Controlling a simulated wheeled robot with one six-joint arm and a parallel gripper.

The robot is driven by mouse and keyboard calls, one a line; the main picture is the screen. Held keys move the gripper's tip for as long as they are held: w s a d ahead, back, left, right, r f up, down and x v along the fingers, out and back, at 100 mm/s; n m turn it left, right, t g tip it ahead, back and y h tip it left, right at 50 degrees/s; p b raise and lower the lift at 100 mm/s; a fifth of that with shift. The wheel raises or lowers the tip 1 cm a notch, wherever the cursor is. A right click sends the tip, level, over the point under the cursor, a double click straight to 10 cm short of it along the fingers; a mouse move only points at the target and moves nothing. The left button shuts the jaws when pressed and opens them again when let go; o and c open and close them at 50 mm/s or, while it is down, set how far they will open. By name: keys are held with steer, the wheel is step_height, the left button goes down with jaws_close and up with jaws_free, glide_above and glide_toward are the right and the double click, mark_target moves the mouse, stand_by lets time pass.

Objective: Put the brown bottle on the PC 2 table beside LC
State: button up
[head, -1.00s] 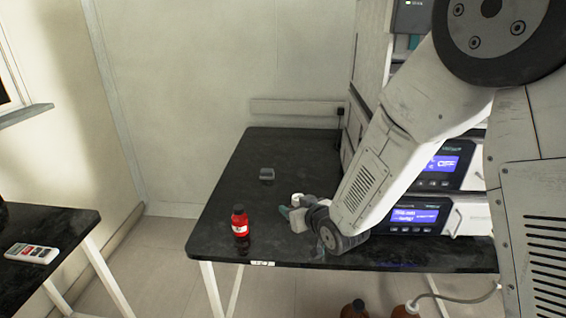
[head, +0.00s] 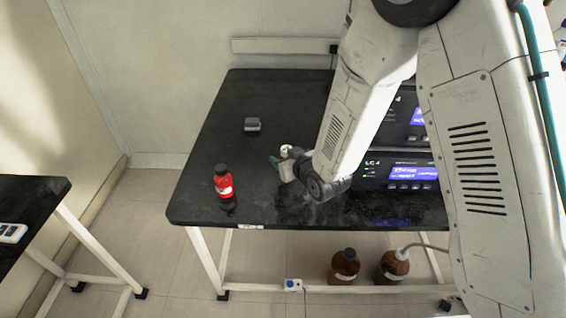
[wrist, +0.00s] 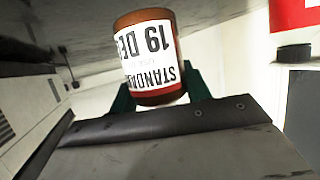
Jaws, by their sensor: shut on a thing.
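A brown bottle (wrist: 150,55) with a white label reading "STANDA…" and "19 DE" is between the green fingers of my gripper (wrist: 158,92) in the wrist view. The gripper is shut on it. In the head view my gripper (head: 281,163) is low over the black table, left of the instruments, with a small white cap (head: 286,149) showing at it. The bottle's body is mostly hidden there. I cannot tell whether its base touches the table. The black table (head: 240,100) carries a stacked instrument marked LC 4 (head: 395,172) at the right.
A red bottle (head: 223,184) with a black cap stands left of my gripper, near the front edge. A small grey box (head: 252,125) lies farther back. Two brown bottles (head: 345,265) (head: 393,265) stand below the table. Another dark table (head: 30,195) is at the left.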

steer(key=shift+f, duration=1.5)
steer(key=shift+f, duration=0.1)
steer(key=o, duration=1.1)
